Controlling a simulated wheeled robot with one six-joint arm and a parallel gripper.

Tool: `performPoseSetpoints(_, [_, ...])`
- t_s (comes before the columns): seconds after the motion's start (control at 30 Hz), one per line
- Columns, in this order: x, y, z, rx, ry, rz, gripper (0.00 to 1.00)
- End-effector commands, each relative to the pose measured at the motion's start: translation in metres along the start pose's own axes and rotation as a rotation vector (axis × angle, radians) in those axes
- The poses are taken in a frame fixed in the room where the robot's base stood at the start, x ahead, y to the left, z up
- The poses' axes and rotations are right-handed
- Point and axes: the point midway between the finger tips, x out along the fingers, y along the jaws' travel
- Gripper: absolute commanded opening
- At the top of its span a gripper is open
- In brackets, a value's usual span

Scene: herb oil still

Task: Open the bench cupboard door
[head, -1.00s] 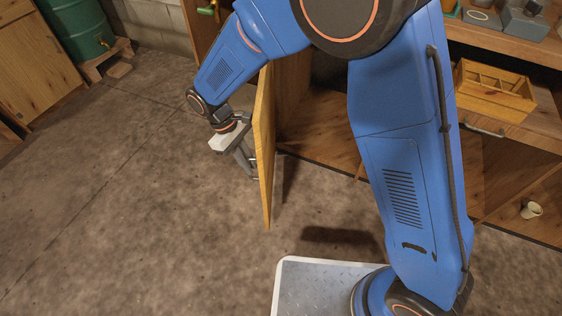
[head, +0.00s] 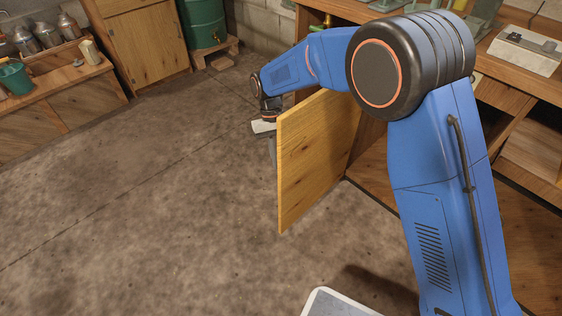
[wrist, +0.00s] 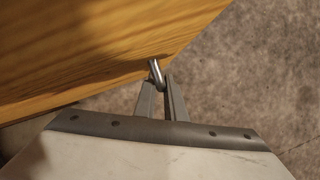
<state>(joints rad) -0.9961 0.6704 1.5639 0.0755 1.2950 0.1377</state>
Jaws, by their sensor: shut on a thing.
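The bench cupboard door (head: 318,157) is a wooden panel that stands swung well out from the bench, with the cupboard's inside showing behind it to the right. In the wrist view the door (wrist: 95,45) fills the upper left, and its metal handle (wrist: 156,72) stands out near the edge. My gripper (wrist: 160,88) has its two fingertips at the handle, shut on it. In the head view my gripper is on the door's left, outer side, and its fingers are mostly hidden behind the door.
Open concrete floor (head: 150,210) lies left of the door. A low wooden bench with a teal bucket (head: 14,78) stands at the far left. A wooden cabinet (head: 150,50) and a green barrel (head: 203,24) stand at the back. The workbench runs along the right.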

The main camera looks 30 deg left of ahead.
Motion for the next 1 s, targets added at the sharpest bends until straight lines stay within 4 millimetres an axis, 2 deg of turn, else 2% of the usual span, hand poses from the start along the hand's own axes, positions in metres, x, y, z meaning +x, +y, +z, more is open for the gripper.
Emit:
performPoseSetpoints(0.23, [0.000, -0.001, 0.000, -0.002, 0.000, -0.001, 0.00])
performPoseSetpoints(0.27, [0.000, -0.001, 0.000, -0.002, 0.000, -0.001, 0.17])
performPoseSetpoints(0.67, [-0.004, 0.000, 0.000, -0.001, 0.001, 0.000, 0.18])
performPoseSetpoints(0.83, [-0.026, 0.000, -0.001, -0.002, 0.003, 0.000, 0.18])
performPoseSetpoints(1.0, [-0.059, 0.000, -0.001, -0.002, 0.004, 0.000, 0.18])
